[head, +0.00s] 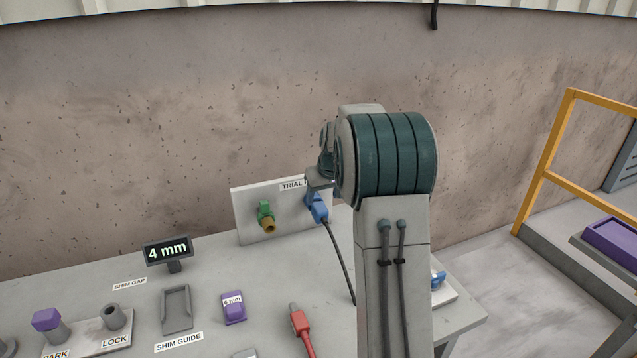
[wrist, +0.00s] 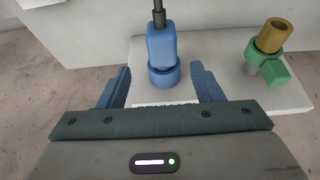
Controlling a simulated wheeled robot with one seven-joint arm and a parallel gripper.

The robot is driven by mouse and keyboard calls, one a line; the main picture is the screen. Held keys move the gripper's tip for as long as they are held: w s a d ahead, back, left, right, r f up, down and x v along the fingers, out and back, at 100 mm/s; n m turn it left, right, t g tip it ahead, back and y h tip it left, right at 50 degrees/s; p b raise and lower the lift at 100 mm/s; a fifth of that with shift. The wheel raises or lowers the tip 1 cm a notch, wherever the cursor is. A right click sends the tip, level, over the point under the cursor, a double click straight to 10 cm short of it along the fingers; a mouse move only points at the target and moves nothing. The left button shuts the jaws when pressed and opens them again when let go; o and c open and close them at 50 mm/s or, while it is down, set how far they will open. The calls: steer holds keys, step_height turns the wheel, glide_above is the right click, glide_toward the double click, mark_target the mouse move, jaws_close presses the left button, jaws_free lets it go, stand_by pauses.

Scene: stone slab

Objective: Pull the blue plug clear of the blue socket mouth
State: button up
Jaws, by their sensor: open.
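The blue plug (head: 321,213) sits at the blue socket on the upright white TRIAL panel (head: 245,228), with a black cable hanging down from it. In the wrist view the blue plug (wrist: 161,42) points into the round blue socket (wrist: 165,77), and the two touch. My gripper (wrist: 162,78) is open, with one finger on each side of the blue socket and plug and a gap visible on both sides. In the head view my arm hides most of the gripper.
A green fitting with a brass end (head: 266,217) is on the same panel, left of the blue plug. A red plug (head: 301,325), a purple 6 mm block (head: 233,308), a shim guide (head: 176,309) and a 4 mm display (head: 168,252) are on the bench. A yellow railing (head: 545,165) stands right.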

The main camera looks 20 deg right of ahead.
mark_target(319, 206)
steer(key=p+x, duration=0.1)
steer(key=x, duration=0.6)
steer(key=shift+w+a, duration=0.15)
steer(key=shift+a, duration=0.05)
steer(key=shift+c, duration=0.3)
steer(key=c, duration=1)
steer(key=shift+c, duration=0.3)
